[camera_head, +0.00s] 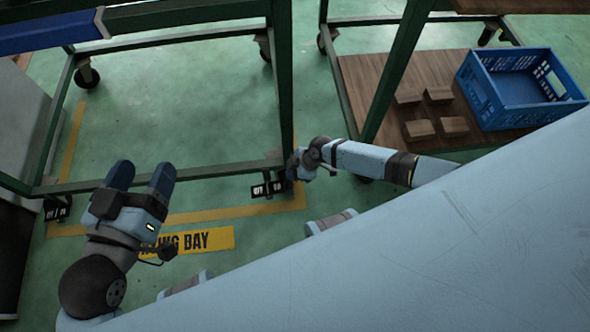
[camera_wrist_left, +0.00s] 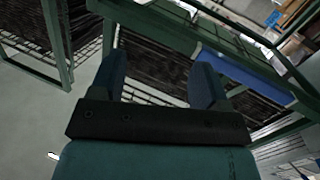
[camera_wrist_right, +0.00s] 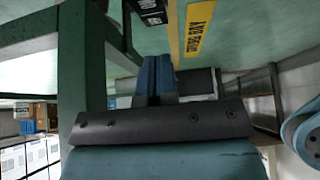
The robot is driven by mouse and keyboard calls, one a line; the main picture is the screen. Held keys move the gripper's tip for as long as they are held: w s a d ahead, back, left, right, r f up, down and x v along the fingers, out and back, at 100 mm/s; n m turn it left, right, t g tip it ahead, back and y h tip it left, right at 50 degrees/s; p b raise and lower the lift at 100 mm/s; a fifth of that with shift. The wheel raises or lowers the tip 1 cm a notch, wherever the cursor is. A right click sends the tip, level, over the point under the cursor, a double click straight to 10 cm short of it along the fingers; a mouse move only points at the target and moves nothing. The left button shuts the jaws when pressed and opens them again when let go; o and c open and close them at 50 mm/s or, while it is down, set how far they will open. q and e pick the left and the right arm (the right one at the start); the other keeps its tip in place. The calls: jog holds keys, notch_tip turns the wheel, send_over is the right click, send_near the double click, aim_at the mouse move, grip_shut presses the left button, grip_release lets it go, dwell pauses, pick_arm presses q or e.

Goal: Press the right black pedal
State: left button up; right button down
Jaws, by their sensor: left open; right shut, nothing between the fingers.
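The right black pedal (camera_head: 268,189), with white lettering, sits low at the foot of the green frame's post. In the right wrist view the black pedal (camera_wrist_right: 152,12) shows at the top, beyond the fingertips. My right gripper (camera_head: 296,163) is shut and empty, close to the right of the pedal and post; I cannot tell whether it touches either. Its blue fingers (camera_wrist_right: 155,72) are together in the right wrist view. The left black pedal (camera_head: 56,213) is at the far left. My left gripper (camera_head: 141,172) is open and empty, over the floor between the pedals.
The green wheeled frame (camera_head: 215,170) spans the left and middle, with a blue panel (camera_head: 45,32) at top left. A yellow floor sign (camera_head: 210,240) lies in front. A wooden shelf (camera_head: 365,75) at right holds wood blocks (camera_head: 438,95) and a blue crate (camera_head: 480,95).

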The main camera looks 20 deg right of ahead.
jog(key=b, duration=0.3)
send_over(282, 190)
jog(key=f, duration=0.5)
jog(key=shift+d+f, duration=0.35)
jog(key=shift+d, duration=0.05)
jog(key=shift+d+f+b, duration=0.25)
jog(key=shift+f+b, duration=0.3)
jog(key=shift+f, duration=0.65)
jog(key=shift+s+d+f+b, duration=0.15)
jog(key=shift+f+b, duration=0.2)
jog(key=shift+f, duration=0.2)
pick_arm(q)
jog(key=w+a+m+t, duration=0.1)
jog(key=m, duration=0.1)
jog(key=w+r+m+t+h, duration=0.1)
jog(key=m, duration=0.1)
jog(key=shift+w+a, duration=0.3)
jog(key=shift+a, duration=0.1)
